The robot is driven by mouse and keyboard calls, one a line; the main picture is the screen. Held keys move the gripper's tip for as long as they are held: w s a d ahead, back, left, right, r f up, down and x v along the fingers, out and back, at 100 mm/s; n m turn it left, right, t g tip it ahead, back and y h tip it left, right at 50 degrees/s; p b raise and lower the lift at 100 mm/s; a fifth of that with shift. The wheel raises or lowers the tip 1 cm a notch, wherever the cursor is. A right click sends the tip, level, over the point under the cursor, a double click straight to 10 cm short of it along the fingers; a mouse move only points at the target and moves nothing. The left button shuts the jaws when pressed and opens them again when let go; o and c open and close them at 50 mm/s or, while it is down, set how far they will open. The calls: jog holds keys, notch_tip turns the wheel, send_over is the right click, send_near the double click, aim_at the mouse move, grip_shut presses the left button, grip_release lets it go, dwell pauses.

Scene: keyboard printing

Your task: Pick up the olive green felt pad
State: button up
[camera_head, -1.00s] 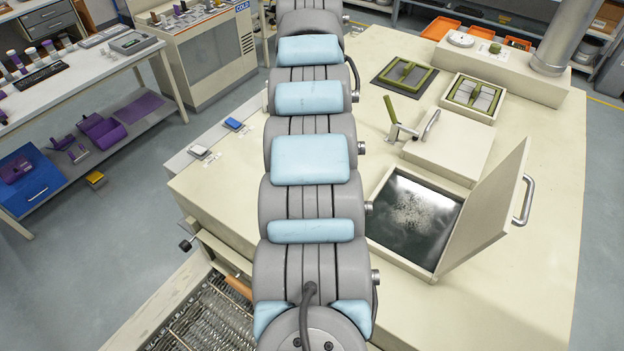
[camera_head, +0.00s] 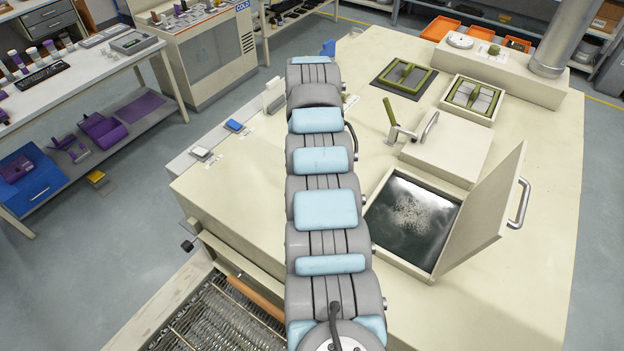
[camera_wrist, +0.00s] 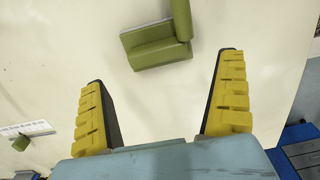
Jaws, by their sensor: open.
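In the wrist view an olive green piece (camera_wrist: 160,45), probably the felt pad, lies on the cream worktop. It has a block-like part and a raised part at its right, cut off by the top edge. My gripper (camera_wrist: 162,68) is open and empty, its yellow-ridged fingers spread wide to either side below the piece. I see no contact. In the head view my arm covers the spot, and I cannot make out this piece there.
A smaller green object (camera_wrist: 20,143) sits beside a white label at the wrist view's left. In the head view, an open-lidded dark basin (camera_head: 412,222), a cream box (camera_head: 447,145) and green frames (camera_head: 404,77) occupy the worktop's right. The front left worktop is mostly clear.

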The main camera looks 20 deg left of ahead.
jog(key=shift+d+f+p, duration=0.1)
jog(key=shift+f+p, duration=1)
jog(key=shift+f, duration=2.15)
jog(key=shift+w, duration=0.1)
jog(key=c, duration=1)
jog(key=shift+c, duration=0.3)
